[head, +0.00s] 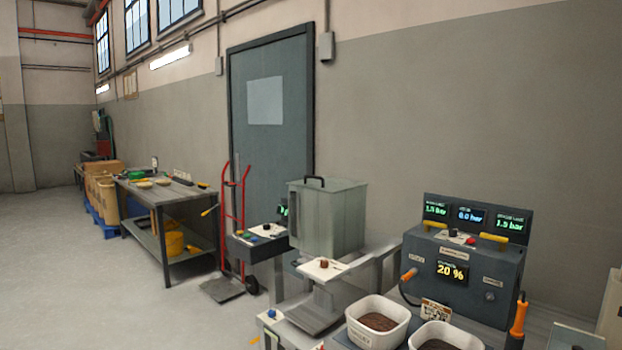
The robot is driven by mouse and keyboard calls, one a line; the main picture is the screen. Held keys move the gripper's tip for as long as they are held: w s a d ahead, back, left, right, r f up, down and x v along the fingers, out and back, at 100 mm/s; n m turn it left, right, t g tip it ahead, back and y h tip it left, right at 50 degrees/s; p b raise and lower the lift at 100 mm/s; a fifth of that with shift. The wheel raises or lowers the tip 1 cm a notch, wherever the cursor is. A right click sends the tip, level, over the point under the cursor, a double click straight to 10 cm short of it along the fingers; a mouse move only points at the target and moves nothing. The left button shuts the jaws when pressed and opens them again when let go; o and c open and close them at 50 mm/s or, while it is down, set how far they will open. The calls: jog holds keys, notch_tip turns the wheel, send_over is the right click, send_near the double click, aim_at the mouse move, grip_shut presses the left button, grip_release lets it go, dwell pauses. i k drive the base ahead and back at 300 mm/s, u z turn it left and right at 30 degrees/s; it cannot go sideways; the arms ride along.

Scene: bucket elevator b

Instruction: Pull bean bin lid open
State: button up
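The bean bin (340,220) is a grey, boxy container standing on a machine right of the middle of the head view. Its flat lid (338,186) lies level on top and looks closed. A black bar handle (314,181) stands up from the lid near its left side. The inside of the bin is hidden. My gripper is not in this view, so its place relative to the lid cannot be told.
A dark control box (265,245) is left of the bin. A console with lit displays (470,255) stands to the right. Two white tubs of brown contents (378,340) are in front. A red hand truck (234,200) and workbench (165,195) are left. Floor at left is clear.

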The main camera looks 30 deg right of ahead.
aim_at(328, 184)
jog(key=i, duration=0.9)
jog(key=z, duration=0.05)
